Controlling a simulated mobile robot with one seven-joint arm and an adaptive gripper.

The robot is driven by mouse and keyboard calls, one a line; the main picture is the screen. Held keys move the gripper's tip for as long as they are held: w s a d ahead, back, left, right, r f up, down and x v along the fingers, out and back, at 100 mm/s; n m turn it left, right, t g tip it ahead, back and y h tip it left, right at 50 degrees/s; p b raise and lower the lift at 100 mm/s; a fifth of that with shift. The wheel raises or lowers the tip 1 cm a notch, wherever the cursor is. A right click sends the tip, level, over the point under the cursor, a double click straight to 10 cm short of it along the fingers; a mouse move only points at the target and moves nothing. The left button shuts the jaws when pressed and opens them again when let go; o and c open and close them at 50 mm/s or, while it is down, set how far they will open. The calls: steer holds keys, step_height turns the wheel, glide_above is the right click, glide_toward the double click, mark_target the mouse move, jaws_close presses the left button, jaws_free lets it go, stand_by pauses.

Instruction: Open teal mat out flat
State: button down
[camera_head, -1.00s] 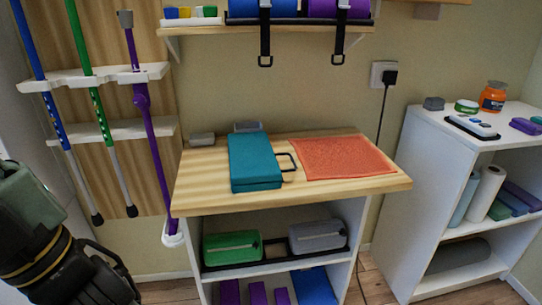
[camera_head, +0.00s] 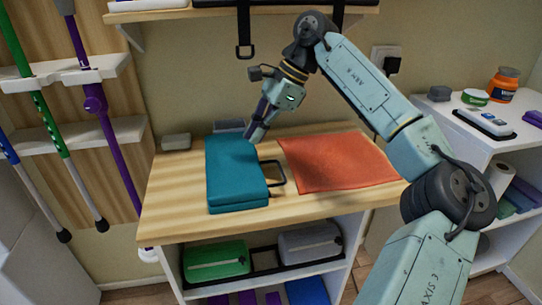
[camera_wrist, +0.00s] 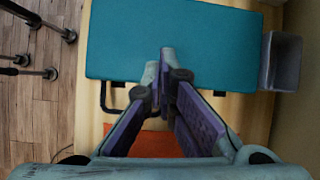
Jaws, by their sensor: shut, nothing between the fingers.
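The teal mat (camera_head: 232,175) lies folded as a thick block on the wooden tabletop, left of an orange mat. A black loop handle (camera_head: 273,174) sticks out from its right side. In the wrist view the teal mat (camera_wrist: 215,45) fills the top, with its near long edge crossing by my fingertips. My gripper (camera_head: 253,137) is shut and empty, at the mat's far right corner. In the wrist view my gripper (camera_wrist: 167,55) has its fingertips overlapping the mat's edge; whether they touch it I cannot tell.
The orange mat (camera_head: 338,163) lies flat on the right of the tabletop (camera_head: 180,225). A shelf (camera_head: 240,14) hangs above with a black strap (camera_head: 244,40). A white shelf unit stands at right.

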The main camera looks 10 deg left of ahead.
steer(key=w+d+m+h, duration=0.1)
steer(key=w+d+h, duration=0.1)
steer(key=d, duration=0.9)
steer(key=x, duration=0.9)
steer(key=shift+f, duration=0.35)
steer(key=shift+r, duration=0.1)
